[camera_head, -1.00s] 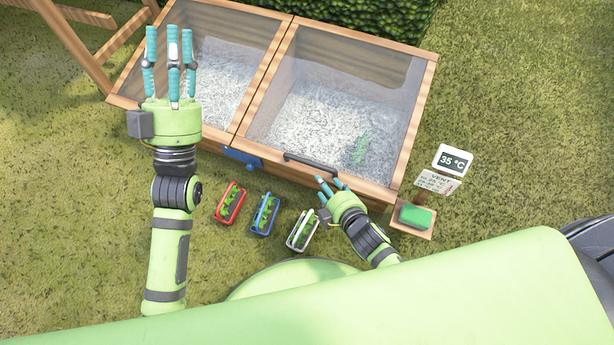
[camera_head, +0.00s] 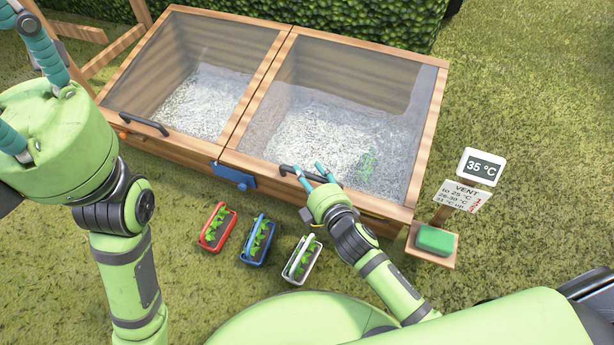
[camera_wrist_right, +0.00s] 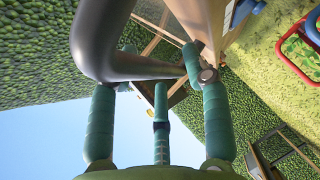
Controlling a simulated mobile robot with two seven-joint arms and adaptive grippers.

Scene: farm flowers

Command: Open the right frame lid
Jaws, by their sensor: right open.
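The right frame lid (camera_head: 431,120) is a wood-rimmed clear pane lying down on the right half of the wooden cold frame. Its dark bar handle (camera_head: 288,171) sits at the front edge. My right gripper (camera_head: 319,173) is at the right end of this handle, fingers apart. In the right wrist view the handle (camera_wrist_right: 140,67) runs close across the teal fingertips (camera_wrist_right: 160,90); I cannot tell whether they touch it. My left gripper (camera_head: 22,85) is raised at the far left, partly cut off by the picture edge, its visible fingers spread and empty.
A blue latch (camera_head: 235,177) is on the front between the lids. The left lid (camera_head: 270,75) is down. Red (camera_head: 217,227), blue (camera_head: 257,240) and white (camera_head: 301,260) plant baskets stand on the grass in front. A thermometer sign (camera_head: 480,167) and green block (camera_head: 435,239) are at right.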

